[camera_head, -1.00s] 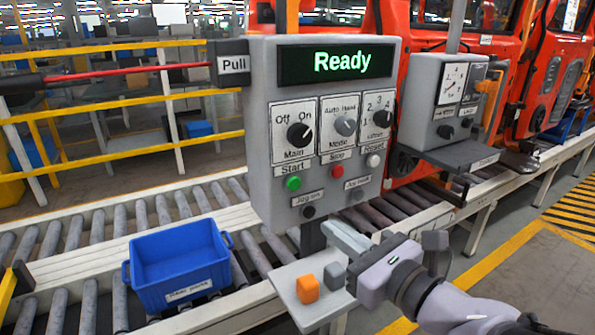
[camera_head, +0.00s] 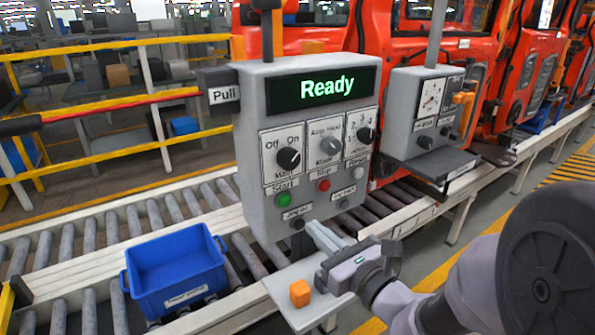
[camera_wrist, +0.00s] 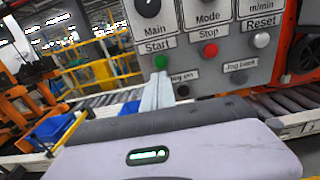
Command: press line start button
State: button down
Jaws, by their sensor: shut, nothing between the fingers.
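The control panel (camera_head: 262,205) is a grey box with a screen (camera_head: 328,88) reading "Ready". The green Start button (camera_head: 283,200) is on its left side, below the Main knob, and also shows in the wrist view (camera_wrist: 161,62). The red Stop button (camera_head: 323,185) is to its right. My gripper (camera_head: 311,224) is shut and empty, in front of the panel, below and right of the Start button in the head view. In the wrist view its fingertips (camera_wrist: 158,76) appear just under the Start button. I cannot tell whether they touch the panel.
A blue bin (camera_head: 175,268) stands on the roller conveyor at left. A small shelf (camera_head: 283,287) below the panel holds an orange cube (camera_head: 300,293). A second grey box (camera_head: 420,105) with a gauge stands to the right. A red pull cord (camera_head: 125,106) runs at left.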

aim_at(286, 202)
jog(key=b+x, duration=0.1)
jog(key=x, duration=0.7)
jog(key=shift+w+a+f, duration=0.15)
jog(key=shift+w+a, duration=0.05)
jog(key=shift+w, duration=0.05)
jog(key=shift+w+a, duration=0.2)
jog(key=shift+w, duration=0.05)
